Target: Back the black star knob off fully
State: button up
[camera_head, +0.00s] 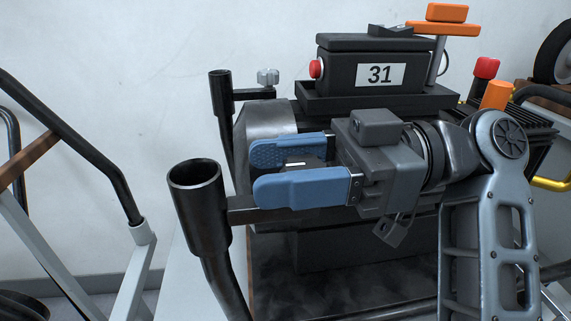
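My gripper (256,172) reaches left across the middle of the view, with two blue padded fingers. The fingers stand apart, and only a dark gap with a small pale mark shows between them. Their tips are in front of a grey rounded drum (268,117) on the machine and close to it in the picture. I cannot make out a black star knob for certain; the fingers and the gripper body hide part of the machine. A small light-grey lobed knob (268,76) stands on a dark bracket, behind and above the fingers, apart from them.
A black box marked 31 (380,75) with a red button (315,69) stands behind my gripper. A black open-topped tube (197,190) rises close to the left of the fingertips. An orange-topped post (440,28) is at upper right. A handrail frame (85,165) stands left.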

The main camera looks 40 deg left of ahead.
jog(key=o, duration=0.4)
jog(key=shift+c, duration=0.2)
jog(key=v, duration=0.7)
jog(key=shift+w+d, duration=0.2)
jog(key=shift+w, duration=0.1)
